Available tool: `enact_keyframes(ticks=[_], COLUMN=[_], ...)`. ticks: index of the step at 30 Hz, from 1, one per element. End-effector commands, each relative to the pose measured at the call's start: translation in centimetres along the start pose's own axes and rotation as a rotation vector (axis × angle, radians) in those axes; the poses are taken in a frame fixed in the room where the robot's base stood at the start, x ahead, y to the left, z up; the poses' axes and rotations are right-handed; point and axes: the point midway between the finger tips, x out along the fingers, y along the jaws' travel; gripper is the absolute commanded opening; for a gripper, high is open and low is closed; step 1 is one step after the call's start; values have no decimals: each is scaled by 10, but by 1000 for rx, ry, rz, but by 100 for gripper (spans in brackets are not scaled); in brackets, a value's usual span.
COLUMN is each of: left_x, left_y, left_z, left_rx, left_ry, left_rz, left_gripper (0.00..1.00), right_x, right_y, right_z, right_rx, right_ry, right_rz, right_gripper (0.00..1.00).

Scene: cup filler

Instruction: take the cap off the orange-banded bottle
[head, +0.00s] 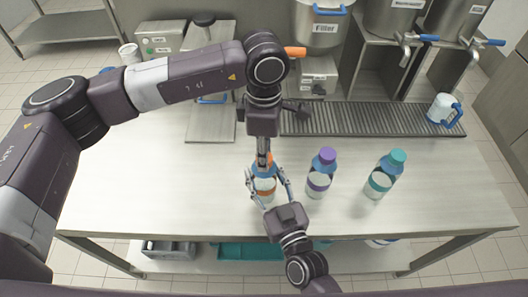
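The orange-banded bottle (264,186) stands upright on the table, left of the other two bottles. My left gripper (263,157) points straight down over its top, its fingers close together on the orange cap (269,158), which they mostly hide. My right gripper (266,179) reaches in from the front, with one finger on each side of the bottle's body. Its fingers look to be against the bottle, and they hide part of its sides.
A purple-capped bottle (320,172) stands close on the right, and a teal-capped bottle (384,174) farther right. Behind are a grooved drip tray (370,119), a blue-and-white mug (441,108) and the filler (322,27).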

Motion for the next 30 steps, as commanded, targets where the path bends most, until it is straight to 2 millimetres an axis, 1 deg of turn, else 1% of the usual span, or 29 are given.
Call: enact_keyframes(ticks=[3,21,24,27,30], left_x=[0,-1,-1,-1,-2], left_y=[0,0,1,1,1], left_z=[0,0,0,0,0], left_rx=[-214,-1331,-1496,-1620,-1691], left_ry=[-1,-4,-4,-4,-4], left_rz=[1,1,1,2,2], left_gripper=[0,0,0,0,0], right_x=[0,0,0,0,0], right_y=[0,0,0,-1,-1], right_z=[0,0,0,0,0], right_rx=[0,0,0,0,0], right_ry=[0,0,0,0,0], right_rz=[0,-1,-1,-1,-1], right_gripper=[0,0,0,0,0])
